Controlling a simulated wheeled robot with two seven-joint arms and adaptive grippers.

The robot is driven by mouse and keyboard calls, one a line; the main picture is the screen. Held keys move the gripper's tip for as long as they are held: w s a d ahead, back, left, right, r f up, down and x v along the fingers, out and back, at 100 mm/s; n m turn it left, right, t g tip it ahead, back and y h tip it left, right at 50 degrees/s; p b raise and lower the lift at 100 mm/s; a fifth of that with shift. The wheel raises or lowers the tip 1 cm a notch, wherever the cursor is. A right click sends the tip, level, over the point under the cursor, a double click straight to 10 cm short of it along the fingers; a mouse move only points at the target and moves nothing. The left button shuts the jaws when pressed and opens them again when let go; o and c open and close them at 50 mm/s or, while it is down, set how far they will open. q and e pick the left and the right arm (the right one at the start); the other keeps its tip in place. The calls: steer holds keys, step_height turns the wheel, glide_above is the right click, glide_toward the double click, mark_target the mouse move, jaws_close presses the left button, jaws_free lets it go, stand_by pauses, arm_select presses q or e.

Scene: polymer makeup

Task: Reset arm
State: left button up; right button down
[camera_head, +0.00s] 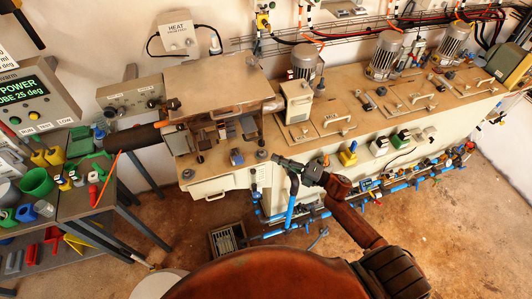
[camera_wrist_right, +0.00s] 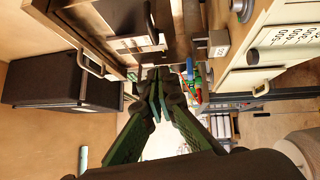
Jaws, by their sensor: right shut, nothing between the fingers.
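My right arm reaches in from the lower right of the head view. Its gripper (camera_head: 282,161) is at the front edge of the long bench, just right of the boxy machine, and looks empty. In the right wrist view the dark-green fingers of this gripper (camera_wrist_right: 155,98) come together at their tips with nothing between them. The bench front and its handles are beyond the fingertips there. I cannot tell whether the fingertips touch the bench. My left gripper does not show in either view.
The bench (camera_head: 350,90) carries motors and handled lids. Blue pipes (camera_head: 291,200) run along its front, close below my right gripper. A boxy machine (camera_head: 213,88) stands left of it. A side table holds a green cup (camera_head: 36,181) and bottles. The brown floor at right (camera_head: 455,235) is clear.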

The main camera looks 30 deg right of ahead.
steer(key=s+d+f+m+g+h, duration=0.1)
steer(key=s+d+f+m+h, duration=0.35)
steer(key=m+h, duration=0.4)
steer(key=s+d+f+m+g+h, duration=0.1)
steer(key=s+d+f+m+h, duration=0.35)
steer(key=m, duration=0.65)
steer(key=s+a+f+m+g, duration=0.3)
steer(key=s+m+g, duration=0.15)
steer(key=s, duration=0.65)
steer(key=s+a+f+m+g, duration=0.25)
steer(key=s+g, duration=0.25)
steer(key=s, duration=0.5)
step_height(320, 180, down, 28)
steer(key=s+g, duration=0.1)
steer(key=s, duration=0.1)
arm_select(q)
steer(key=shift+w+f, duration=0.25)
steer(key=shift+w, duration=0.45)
arm_select(e)
steer(key=s+a+f+g, duration=0.1)
steer(key=s+f, duration=1.8)
steer(key=shift+s, duration=0.15)
